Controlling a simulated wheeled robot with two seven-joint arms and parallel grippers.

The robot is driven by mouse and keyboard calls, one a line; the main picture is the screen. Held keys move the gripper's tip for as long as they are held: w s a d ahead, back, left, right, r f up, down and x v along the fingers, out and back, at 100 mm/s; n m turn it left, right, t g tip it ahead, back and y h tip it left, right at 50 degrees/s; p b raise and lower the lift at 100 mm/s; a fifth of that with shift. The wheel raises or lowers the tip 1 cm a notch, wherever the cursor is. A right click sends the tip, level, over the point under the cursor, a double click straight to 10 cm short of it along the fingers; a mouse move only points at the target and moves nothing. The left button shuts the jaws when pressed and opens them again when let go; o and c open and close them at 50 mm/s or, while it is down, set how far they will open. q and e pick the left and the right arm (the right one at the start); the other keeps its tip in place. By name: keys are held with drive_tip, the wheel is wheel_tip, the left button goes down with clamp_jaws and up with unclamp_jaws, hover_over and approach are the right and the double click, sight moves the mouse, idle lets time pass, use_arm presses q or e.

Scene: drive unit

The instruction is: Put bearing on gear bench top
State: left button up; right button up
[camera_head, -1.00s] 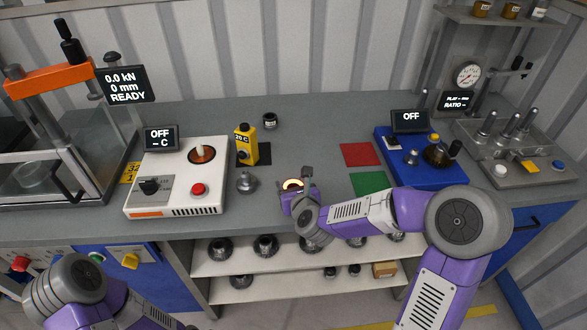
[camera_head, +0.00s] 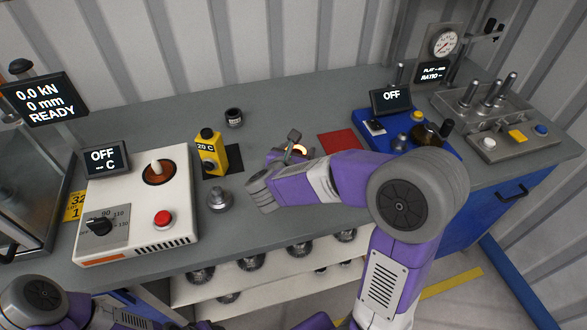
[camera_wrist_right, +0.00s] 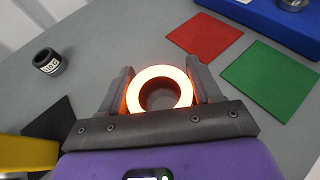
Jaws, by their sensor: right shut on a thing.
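The bearing (camera_head: 300,149) is a small ring glowing orange. In the right wrist view the ring (camera_wrist_right: 160,72) sits between the two dark fingers of my right gripper (camera_wrist_right: 160,90), its open hole facing the camera. In the head view my right gripper (camera_head: 291,147) is shut on it over the grey bench top (camera_head: 286,108), between the black mat and the red mat. Its height above the top is hard to judge. A grey geared unit with levers (camera_head: 487,125) stands at the right, below a "RATIO" display (camera_head: 434,73). My left gripper is out of view; only its arm shows.
A black jar (camera_head: 234,118) stands behind. Red (camera_wrist_right: 205,38) and green mats (camera_wrist_right: 270,78) lie bare. A blue unit (camera_head: 440,150) is at right.

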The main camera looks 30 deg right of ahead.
drive_tip(key=shift+f+b, duration=0.85)
drive_tip(key=shift+f, duration=2.2)
drive_tip(key=shift+f+b, duration=0.2)
drive_tip(key=shift+b, duration=0.1)
drive_tip(key=o, duration=1.2)
drive_tip(key=shift+o, duration=0.2)
drive_tip(key=shift+r, duration=0.1)
drive_tip(key=shift+r+p, duration=0.15)
drive_tip(key=shift+p, duration=0.25)
drive_tip(key=p+v, duration=0.2)
drive_tip(key=v, duration=0.9)
drive_tip(key=shift+s+a+r, duration=0.15)
drive_tip(key=shift+s+a, duration=0.2)
drive_tip(key=shift+s, duration=0.05)
